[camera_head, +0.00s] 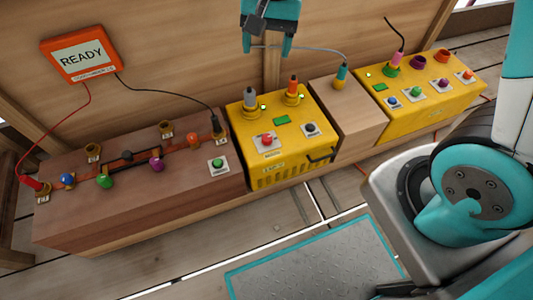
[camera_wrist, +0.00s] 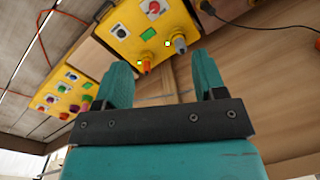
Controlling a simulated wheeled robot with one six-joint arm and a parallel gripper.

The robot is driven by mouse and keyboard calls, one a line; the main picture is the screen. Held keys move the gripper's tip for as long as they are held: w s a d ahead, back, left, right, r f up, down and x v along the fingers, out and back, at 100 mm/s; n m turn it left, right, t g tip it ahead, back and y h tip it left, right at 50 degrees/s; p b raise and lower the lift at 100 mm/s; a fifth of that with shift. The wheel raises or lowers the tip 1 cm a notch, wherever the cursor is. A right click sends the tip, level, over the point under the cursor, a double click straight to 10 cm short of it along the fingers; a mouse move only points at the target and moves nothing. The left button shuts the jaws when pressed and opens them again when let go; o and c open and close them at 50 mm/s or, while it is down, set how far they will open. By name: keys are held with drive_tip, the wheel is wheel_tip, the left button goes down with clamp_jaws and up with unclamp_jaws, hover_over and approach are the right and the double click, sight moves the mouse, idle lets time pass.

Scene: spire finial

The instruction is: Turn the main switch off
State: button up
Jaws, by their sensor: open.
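No label that I can read says which control is the main switch. The middle yellow box (camera_head: 262,171) carries a red button (camera_head: 266,141) and a black knob (camera_head: 310,128) on white plates, with a black handle-like bar (camera_head: 322,157) on its front right edge. It also shows upside down in the wrist view (camera_wrist: 128,58), with the red button (camera_wrist: 153,8) and the black knob (camera_wrist: 121,31). My gripper (camera_head: 267,46) is open and empty, high behind the middle box near the wooden back panel. Its two teal fingers (camera_wrist: 163,72) are spread wide in the wrist view.
A wooden bench (camera_head: 140,215) with coloured plugs and a green button stands left, under an orange READY display (camera_head: 82,54). Another yellow box (camera_head: 425,115) with several buttons stands right, beyond a wooden block (camera_head: 350,115). Cables (camera_head: 128,88) hang along the back panel.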

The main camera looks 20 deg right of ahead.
sight(267, 137)
drive_tip(key=w+f+m+b, duration=0.1)
drive_tip(key=f+b, duration=0.5)
drive_tip(key=f, duration=0.7)
drive_tip(key=w+d+f+m+h+b, duration=0.1)
drive_tip(key=w+f+m+b, duration=0.1)
drive_tip(key=f+b, duration=0.5)
drive_tip(key=w+d+f+m+b, duration=0.1)
drive_tip(key=f+b, duration=0.5)
drive_tip(key=f, duration=1.3)
drive_tip(key=shift+w+d+m+h+b, duration=0.2)
drive_tip(key=shift+w+m+h+b, duration=0.15)
drive_tip(key=shift+w+m, duration=0.45)
drive_tip(key=shift+w, duration=0.1)
drive_tip(key=c, duration=0.9)
